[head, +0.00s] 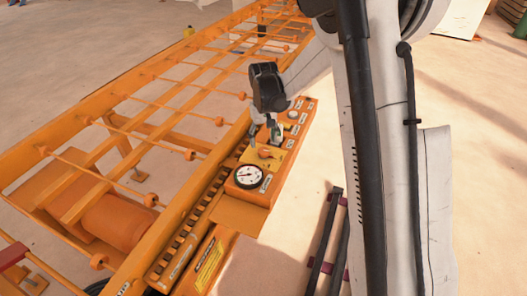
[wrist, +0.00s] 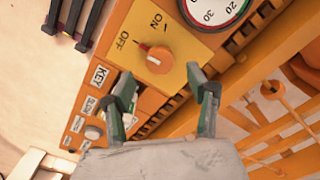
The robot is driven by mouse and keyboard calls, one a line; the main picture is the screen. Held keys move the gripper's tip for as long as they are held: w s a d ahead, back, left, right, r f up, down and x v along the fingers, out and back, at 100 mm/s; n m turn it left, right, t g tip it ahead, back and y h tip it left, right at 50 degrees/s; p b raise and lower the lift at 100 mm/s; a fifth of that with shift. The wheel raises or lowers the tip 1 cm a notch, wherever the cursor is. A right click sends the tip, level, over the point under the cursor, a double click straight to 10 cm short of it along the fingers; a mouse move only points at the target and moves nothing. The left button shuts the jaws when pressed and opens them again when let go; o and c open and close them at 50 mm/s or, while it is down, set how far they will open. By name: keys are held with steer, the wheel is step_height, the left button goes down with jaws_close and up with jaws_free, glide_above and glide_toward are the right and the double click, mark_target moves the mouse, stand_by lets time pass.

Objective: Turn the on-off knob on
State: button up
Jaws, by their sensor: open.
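In the head view the knob (head: 265,153) shows small on the orange control panel (head: 278,178), just beyond the gauge. My gripper (wrist: 162,88) is open, with one green-tipped finger on each side below the knob in the wrist view. Nothing is between the fingers. In the head view my gripper (head: 272,132) hangs over the panel close to the knob; whether it touches cannot be told.
A round gauge (head: 248,176) sits beside the knob plate and also shows in the wrist view (wrist: 212,10). A KEY label (wrist: 101,77) and small buttons (wrist: 94,132) lie on the other side. An orange roller frame (head: 130,130) runs along the left.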

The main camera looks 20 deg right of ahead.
mark_target(263, 150)
steer(key=shift+f+b, duration=0.45)
steer(key=shift+f, duration=2.1)
steer(key=shift+c, duration=0.4)
steer(key=c, duration=1.1)
